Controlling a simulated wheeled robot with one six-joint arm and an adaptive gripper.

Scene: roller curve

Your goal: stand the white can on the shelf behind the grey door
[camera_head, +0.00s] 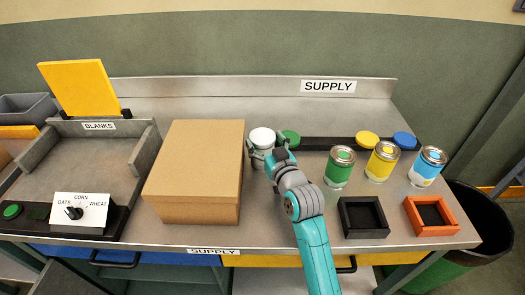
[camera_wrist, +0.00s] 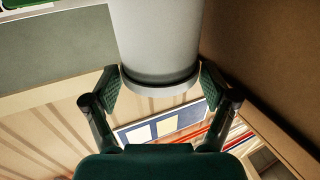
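The white can (camera_head: 262,136) is upright near the back of the steel table, between the cardboard box and a green disc. My gripper (camera_head: 263,156) is at the can, with one finger on each side. In the wrist view the can (camera_wrist: 158,40) looks pale grey and fills the space between the finger pads of my gripper (camera_wrist: 160,88). The pads appear to touch its sides near one rim. I cannot tell whether the can rests on the table. I see no shelf with a grey door in either view.
A tall cardboard box (camera_head: 193,185) stands close left of the can. Green (camera_head: 340,167), yellow (camera_head: 382,162) and blue-white (camera_head: 427,168) cans stand to the right. Black (camera_head: 363,232) and orange (camera_head: 434,228) trays sit at the front right. A raised back edge (camera_head: 220,92) lies behind.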

